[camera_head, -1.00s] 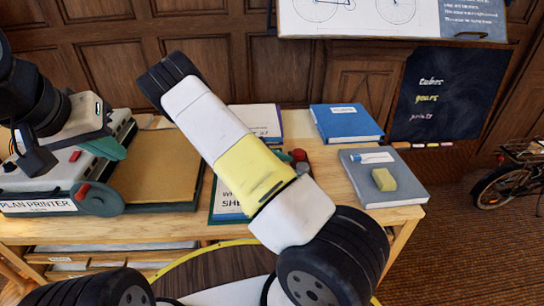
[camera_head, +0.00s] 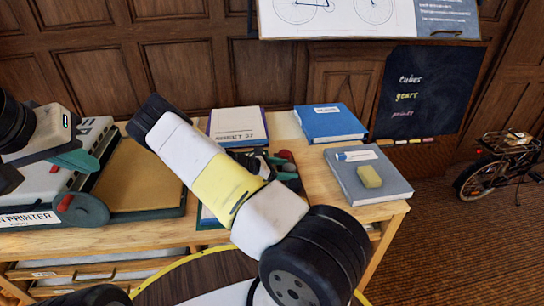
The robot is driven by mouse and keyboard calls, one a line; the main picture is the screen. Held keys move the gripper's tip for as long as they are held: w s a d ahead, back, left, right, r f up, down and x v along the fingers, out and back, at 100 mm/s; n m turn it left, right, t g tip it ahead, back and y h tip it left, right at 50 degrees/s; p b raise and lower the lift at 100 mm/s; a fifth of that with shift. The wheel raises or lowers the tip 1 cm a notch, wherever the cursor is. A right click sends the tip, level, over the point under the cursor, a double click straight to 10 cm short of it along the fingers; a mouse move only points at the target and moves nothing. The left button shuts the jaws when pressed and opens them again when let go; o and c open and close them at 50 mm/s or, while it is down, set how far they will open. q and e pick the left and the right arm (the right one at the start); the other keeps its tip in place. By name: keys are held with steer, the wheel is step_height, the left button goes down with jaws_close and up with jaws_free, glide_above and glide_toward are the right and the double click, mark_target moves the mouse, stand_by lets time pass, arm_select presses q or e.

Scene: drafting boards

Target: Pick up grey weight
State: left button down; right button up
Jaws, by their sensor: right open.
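I cannot make out the grey weight; my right arm covers the middle of the desk. My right gripper (camera_head: 277,165) shows partly behind that arm, low over the desk, with dark parts and a teal finger. It is open. A small red thing (camera_head: 286,155) shows right beside it; I cannot tell what it is. My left gripper (camera_head: 72,160) is at the far left, with a teal finger over the plan printer (camera_head: 30,218). Its other finger is not clear.
A white-covered book (camera_head: 238,125), a blue book (camera_head: 330,122) and a grey book (camera_head: 345,178) with a yellow block (camera_head: 369,176) lie on the wooden desk (camera_head: 395,213). A brown board (camera_head: 135,180) lies left. A blackboard (camera_head: 425,90) stands behind, a small bicycle (camera_head: 500,160) right.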

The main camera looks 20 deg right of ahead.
jaws_close()
steer(key=shift+r, duration=0.1)
stand_by(0.3)
